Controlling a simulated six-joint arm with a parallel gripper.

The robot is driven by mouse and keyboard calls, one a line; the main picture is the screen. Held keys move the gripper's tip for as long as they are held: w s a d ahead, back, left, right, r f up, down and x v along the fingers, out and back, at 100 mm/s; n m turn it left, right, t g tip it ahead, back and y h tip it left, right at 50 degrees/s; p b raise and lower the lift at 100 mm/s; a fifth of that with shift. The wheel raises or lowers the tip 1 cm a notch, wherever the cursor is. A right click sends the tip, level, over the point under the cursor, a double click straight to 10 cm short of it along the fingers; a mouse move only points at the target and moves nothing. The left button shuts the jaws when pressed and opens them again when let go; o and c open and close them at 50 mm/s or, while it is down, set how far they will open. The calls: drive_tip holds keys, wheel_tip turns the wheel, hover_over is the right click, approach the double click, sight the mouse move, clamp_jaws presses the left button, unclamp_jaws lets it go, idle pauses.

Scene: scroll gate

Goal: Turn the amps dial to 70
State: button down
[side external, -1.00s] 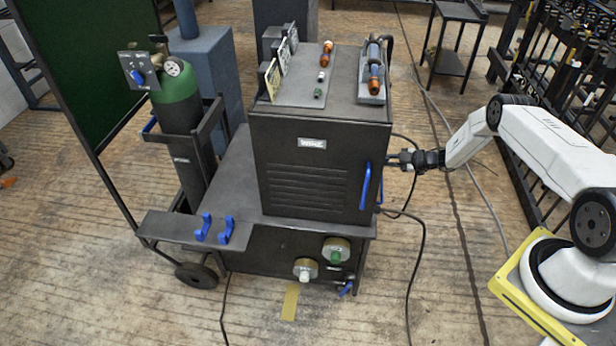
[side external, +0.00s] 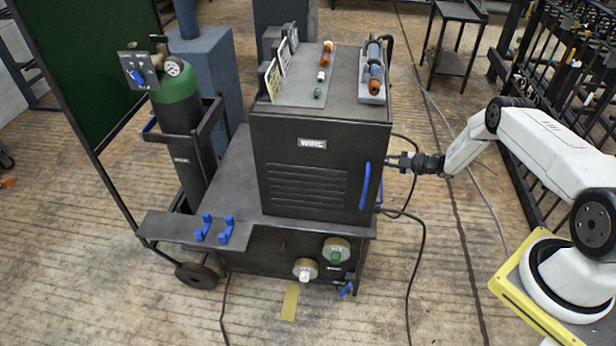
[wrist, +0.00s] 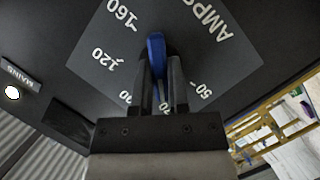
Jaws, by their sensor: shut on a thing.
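In the wrist view, the blue amps dial knob (wrist: 156,48) sits on a dark grey plate (wrist: 225,62) marked AMPS. My gripper (wrist: 161,66) is shut on the knob, one finger on each side. The scale reads 160 and 120 at the left and 50 at the right. Numbers between them are partly hidden by the fingers, and I cannot tell the exact setting. In the side external view, my gripper (side external: 392,161) is at the right side of the dark welding machine (side external: 310,165); the dial is hidden there.
A lit white lamp (wrist: 12,92) under a MAINS label is on the same panel. A blue handle (side external: 365,186) is on the machine's front near my gripper. A green gas cylinder (side external: 178,110) stands at the left. A cable (side external: 414,265) hangs below my gripper.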

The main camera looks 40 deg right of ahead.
drive_tip(key=c, duration=0.6)
unclamp_jaws()
drive_tip(key=shift+s+d, duration=0.1)
drive_tip(key=shift+s, duration=0.05)
drive_tip(key=shift+v, duration=3.75)
